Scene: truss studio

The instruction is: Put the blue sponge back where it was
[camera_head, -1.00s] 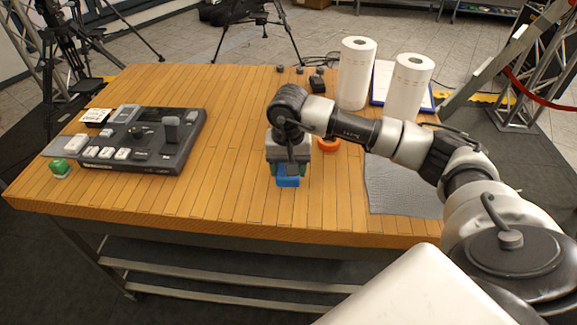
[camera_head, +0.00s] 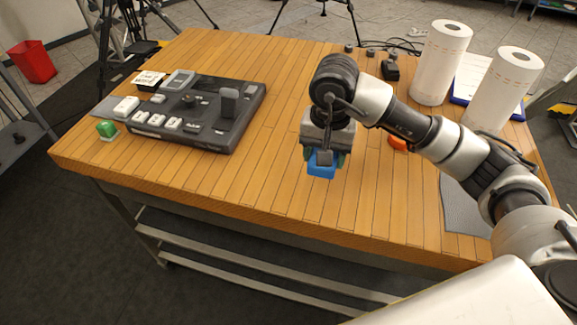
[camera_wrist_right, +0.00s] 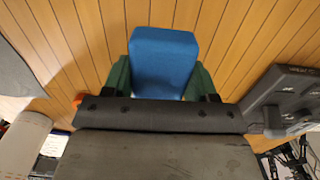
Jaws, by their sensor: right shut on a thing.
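The blue sponge (camera_head: 321,164) is in my right gripper (camera_head: 324,158), above the wooden table near its front edge. In the right wrist view the blue sponge (camera_wrist_right: 163,60) sits between the two dark green fingers of my right gripper (camera_wrist_right: 162,78), which are shut on it. Bare table planks show around and beyond it. I cannot tell exactly how high it is above the table. My left gripper is not in view.
A dark control console (camera_head: 196,112) lies on the table's left. A green-topped block (camera_head: 106,129) stands at the left edge. Planks between console and gripper are clear.

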